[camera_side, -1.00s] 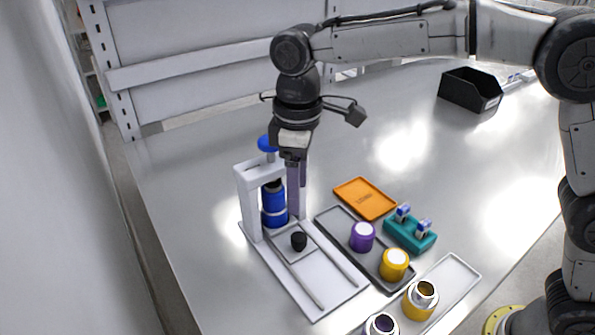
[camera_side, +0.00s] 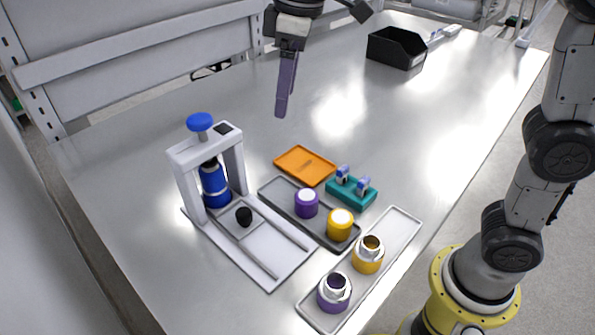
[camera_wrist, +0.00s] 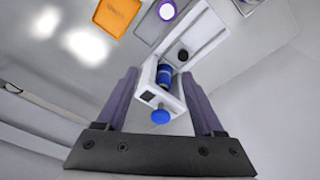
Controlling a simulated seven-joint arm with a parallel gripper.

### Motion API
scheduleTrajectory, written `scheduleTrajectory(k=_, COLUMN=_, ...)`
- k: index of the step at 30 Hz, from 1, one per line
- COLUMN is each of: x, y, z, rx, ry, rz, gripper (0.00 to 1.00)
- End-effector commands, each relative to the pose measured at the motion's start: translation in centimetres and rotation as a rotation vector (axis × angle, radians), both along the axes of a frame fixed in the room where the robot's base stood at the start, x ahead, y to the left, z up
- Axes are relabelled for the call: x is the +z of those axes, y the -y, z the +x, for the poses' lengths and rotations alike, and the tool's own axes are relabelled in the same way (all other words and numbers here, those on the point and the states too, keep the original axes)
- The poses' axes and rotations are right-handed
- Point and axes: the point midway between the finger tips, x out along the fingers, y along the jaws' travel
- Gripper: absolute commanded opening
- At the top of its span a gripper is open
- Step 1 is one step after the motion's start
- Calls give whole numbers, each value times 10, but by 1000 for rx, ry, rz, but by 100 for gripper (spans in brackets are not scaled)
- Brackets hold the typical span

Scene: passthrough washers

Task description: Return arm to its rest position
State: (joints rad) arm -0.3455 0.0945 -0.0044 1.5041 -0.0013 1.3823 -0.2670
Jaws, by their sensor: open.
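My gripper (camera_side: 282,112) hangs above the back part of the table, well above and to the right of the white press frame (camera_side: 240,160), touching nothing. In the wrist view its two purple fingers (camera_wrist: 163,85) are apart with nothing held between them; the press shows beyond them, farther off. The press has a blue knob (camera_side: 200,122) on top. A blue cylinder (camera_side: 215,188) stands upright inside the frame. A black knob (camera_side: 244,216) sits on the press base in front of it.
A dark tray (camera_side: 280,192) bears a purple and a yellow capped cylinder. A light tray (camera_side: 395,232) bears a yellow and a purple open-topped container. An orange tray (camera_side: 305,166), a teal holder (camera_side: 350,191) and a black bin (camera_side: 397,48) stand nearby. The table's back middle is clear.

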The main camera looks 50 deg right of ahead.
Motion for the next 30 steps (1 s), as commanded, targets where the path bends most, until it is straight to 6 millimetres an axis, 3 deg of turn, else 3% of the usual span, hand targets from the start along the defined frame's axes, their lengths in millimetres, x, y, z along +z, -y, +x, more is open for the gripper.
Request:
scheduleTrajectory(k=3, x=15, y=40, z=-35, rx=-92, ry=60, rz=23, gripper=69)
scheduleTrajectory(k=8, x=15, y=80, z=-84, rx=-215, ry=135, rz=50, gripper=69)
scheduleTrajectory(k=14, x=-12, y=116, z=-148, rx=-375, ry=228, rz=81, gripper=69)
scheduleTrajectory(k=18, x=-47, y=129, z=-185, rx=-482, ry=282, rz=103, gripper=69)
scheduleTrajectory(k=21, x=-73, y=132, z=-201, rx=-532, ry=297, rz=116, gripper=69)
scheduleTrajectory(k=25, x=-97, y=132, z=-208, rx=-567, ry=287, rz=126, gripper=69)
scheduleTrajectory(k=30, x=-98, y=132, z=-203, rx=-598, ry=311, rz=145, gripper=69)
